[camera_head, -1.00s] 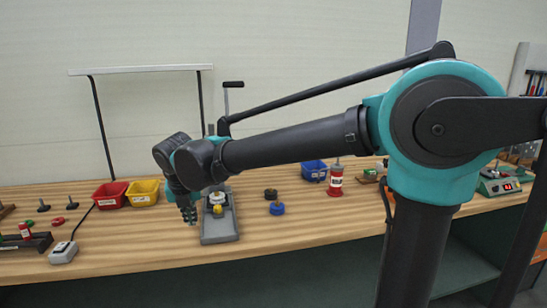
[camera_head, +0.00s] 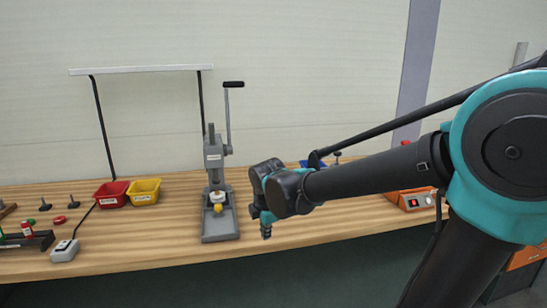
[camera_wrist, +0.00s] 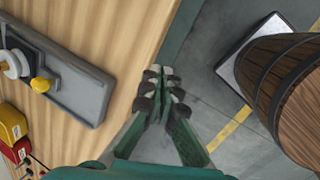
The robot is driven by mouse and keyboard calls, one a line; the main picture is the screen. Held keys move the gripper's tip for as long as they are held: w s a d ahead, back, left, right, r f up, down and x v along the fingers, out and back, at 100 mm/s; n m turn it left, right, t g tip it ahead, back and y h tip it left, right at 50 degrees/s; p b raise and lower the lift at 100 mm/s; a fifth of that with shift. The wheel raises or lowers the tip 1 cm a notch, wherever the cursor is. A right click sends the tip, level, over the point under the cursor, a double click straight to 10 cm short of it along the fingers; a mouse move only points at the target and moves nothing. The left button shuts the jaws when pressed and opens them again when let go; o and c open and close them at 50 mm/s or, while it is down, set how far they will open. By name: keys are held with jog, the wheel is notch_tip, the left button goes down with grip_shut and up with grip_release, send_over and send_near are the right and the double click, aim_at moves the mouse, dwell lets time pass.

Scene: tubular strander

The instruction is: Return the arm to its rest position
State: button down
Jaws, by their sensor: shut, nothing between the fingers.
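My gripper (camera_wrist: 163,98) is shut and empty in the wrist view, with its fingertips together over the bench's front edge. In the head view my gripper (camera_head: 266,232) hangs from the teal and black wrist at the bench's front, to the right of the grey lever press. The arm reaches in from the right side of the picture, bent at the large teal joint. The fingers are small and partly dark in the head view.
A grey lever press (camera_head: 220,223) stands on the wooden bench (camera_head: 150,245). Red (camera_head: 112,196) and yellow (camera_head: 144,193) bins sit to its left. An orange device (camera_head: 412,199) is at right. In the wrist view a wooden barrel (camera_wrist: 285,85) stands off the bench.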

jog(key=s+d+f+m, duration=0.4)
jog(key=d+m, duration=0.3)
jog(key=s+d+f+m, duration=0.3)
jog(key=s+d+m, duration=0.1)
jog(key=d+m, duration=0.3)
jog(key=s+d+f+m, duration=0.4)
jog(key=d+m, duration=0.3)
jog(key=m, duration=0.1)
jog(key=shift+d+f+m+h, duration=0.25)
jog(key=shift+f+m+h, duration=0.05)
jog(key=shift+m, duration=0.1)
